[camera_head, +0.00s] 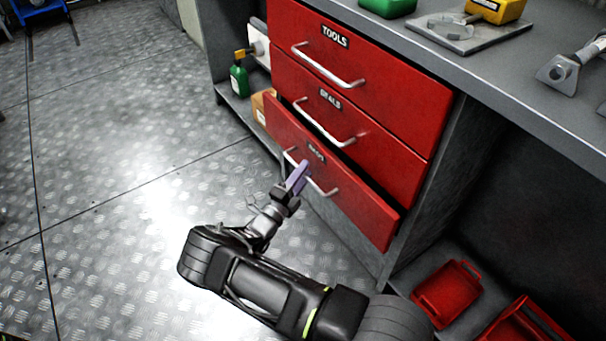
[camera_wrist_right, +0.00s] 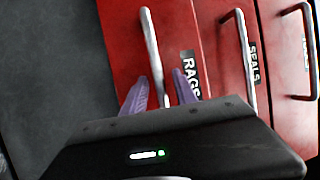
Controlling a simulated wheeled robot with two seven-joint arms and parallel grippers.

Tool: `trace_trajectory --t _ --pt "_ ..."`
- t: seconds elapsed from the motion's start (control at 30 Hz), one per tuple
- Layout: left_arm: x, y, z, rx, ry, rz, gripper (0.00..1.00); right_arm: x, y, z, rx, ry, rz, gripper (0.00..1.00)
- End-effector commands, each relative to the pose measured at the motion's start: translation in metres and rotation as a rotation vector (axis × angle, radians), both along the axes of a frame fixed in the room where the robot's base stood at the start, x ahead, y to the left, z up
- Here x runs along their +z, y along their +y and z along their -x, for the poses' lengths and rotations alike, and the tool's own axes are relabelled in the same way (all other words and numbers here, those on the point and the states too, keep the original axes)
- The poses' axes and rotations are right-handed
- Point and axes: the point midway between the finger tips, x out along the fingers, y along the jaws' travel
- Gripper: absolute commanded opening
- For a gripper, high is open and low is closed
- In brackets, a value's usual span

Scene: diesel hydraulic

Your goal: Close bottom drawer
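The bottom drawer (camera_head: 355,205), red and labelled RAGS, stands slightly out from the cabinet, its front ahead of the drawers above. Its silver bar handle (camera_head: 322,187) runs along the front. My right gripper (camera_head: 300,175) is at this handle, with purple fingers. In the right wrist view, the two fingers (camera_wrist_right: 161,78) are spread apart, and the drawer handle (camera_wrist_right: 152,45) passes between them in the picture, with gaps on both sides. Whether they touch it is unclear. The RAGS drawer front (camera_wrist_right: 125,40) fills the middle there. My left gripper is not in view.
The SEALS drawer (camera_head: 350,125) and TOOLS drawer (camera_head: 355,70) above look shut, with protruding handles. A green bottle (camera_head: 239,80) and a cardboard box (camera_head: 259,107) are on the shelf left of the drawers. Red bins (camera_head: 447,292) lie at lower right.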

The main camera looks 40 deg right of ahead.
Motion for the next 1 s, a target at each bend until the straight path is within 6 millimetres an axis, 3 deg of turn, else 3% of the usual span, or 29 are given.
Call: trace_trajectory --t 0.17,0.6,1.0 --pt "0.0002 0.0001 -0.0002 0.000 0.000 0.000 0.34 0.0003 0.0002 -0.0001 0.000 0.000 0.000 0.34" --pt "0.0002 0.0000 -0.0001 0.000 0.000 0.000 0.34 0.0000 0.0004 0.0001 0.000 0.000 0.000 0.00" --pt "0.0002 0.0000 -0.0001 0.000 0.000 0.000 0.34 -0.0004 0.0005 0.0002 0.000 0.001 -0.001 0.00"
